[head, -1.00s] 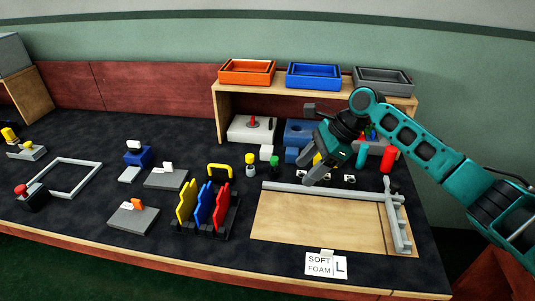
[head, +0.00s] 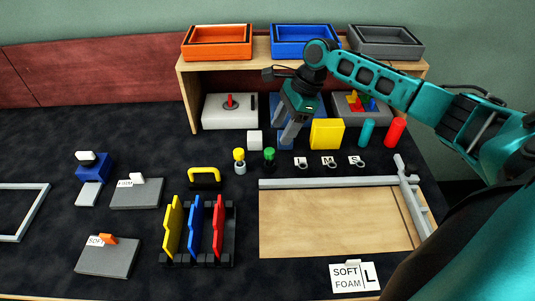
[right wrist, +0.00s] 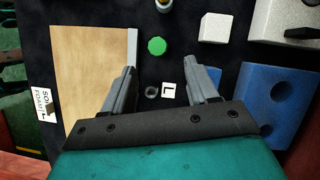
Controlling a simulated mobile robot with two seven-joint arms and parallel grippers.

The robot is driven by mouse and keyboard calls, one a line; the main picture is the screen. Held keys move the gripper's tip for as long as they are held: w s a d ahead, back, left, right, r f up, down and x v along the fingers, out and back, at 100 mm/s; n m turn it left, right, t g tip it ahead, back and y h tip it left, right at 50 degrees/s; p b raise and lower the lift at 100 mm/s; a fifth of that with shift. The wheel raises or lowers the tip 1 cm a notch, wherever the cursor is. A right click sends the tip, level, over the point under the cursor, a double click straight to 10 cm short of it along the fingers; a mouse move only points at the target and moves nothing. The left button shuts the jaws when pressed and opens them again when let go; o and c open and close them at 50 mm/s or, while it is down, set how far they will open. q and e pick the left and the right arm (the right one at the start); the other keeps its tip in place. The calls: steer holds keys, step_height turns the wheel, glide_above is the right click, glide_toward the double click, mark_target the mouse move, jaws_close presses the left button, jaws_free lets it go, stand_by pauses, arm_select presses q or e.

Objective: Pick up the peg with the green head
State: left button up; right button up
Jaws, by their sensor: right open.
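The peg with the green head (head: 269,154) stands on the dark table, right of a peg with a yellow head (head: 239,156). In the right wrist view its green head (right wrist: 157,46) lies ahead of the fingertips, near the middle. My right gripper (head: 289,138) is open and empty above the table, just right of and beyond the green-headed peg in the head view. In the right wrist view the two fingers of my right gripper (right wrist: 163,78) are spread, with an L tag (right wrist: 168,90) visible between them. My left gripper is not in view.
A white cube (head: 255,140) stands just behind the pegs. A yellow block (head: 327,133), a teal cylinder (head: 367,132) and a red cylinder (head: 395,132) stand to the right. A wooden board (head: 330,222) lies in front, and a shelf with bins stands behind.

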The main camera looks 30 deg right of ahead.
mark_target(271, 150)
steer(key=b+x, duration=0.1)
steer(key=x, duration=0.8)
steer(key=shift+a+r, duration=0.1)
steer(key=shift+a, duration=0.05)
steer(key=shift+s, duration=0.1)
steer(key=shift+c, duration=0.3)
jaws_close()
